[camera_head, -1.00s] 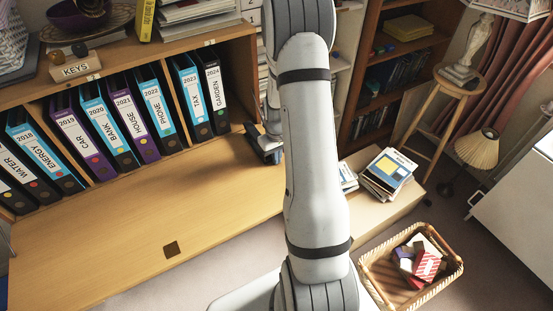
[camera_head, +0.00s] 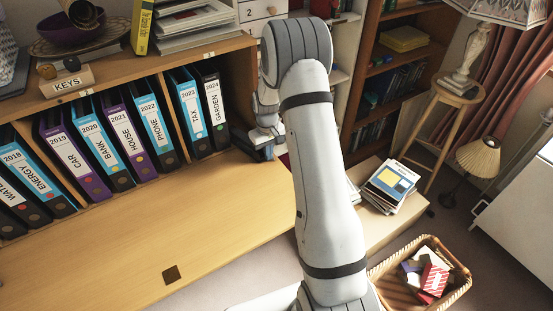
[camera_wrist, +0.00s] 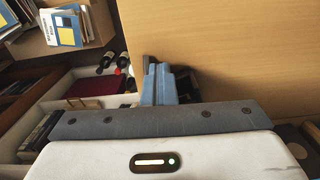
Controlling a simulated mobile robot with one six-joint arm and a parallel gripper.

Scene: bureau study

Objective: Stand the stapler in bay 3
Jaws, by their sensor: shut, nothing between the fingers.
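I cannot make out a stapler in either view. My gripper (camera_head: 268,148) is at the right end of the desk's shelf compartment, low over the wooden desk top (camera_head: 150,230), with part of it hidden behind my arm. In the wrist view, its blue-grey fingers (camera_wrist: 158,84) are together with nothing seen between them. The shelf compartment is split by dividers and holds upright labelled binders, such as the GARDEN binder (camera_head: 213,103) and the TAX binder (camera_head: 188,108).
The desk top in front of the binders is clear. A stack of books (camera_head: 389,186) lies on a low surface to the right. A wicker basket (camera_head: 462,287) with boxes is on the floor. A stool with a lamp (camera_head: 458,87) stands further back.

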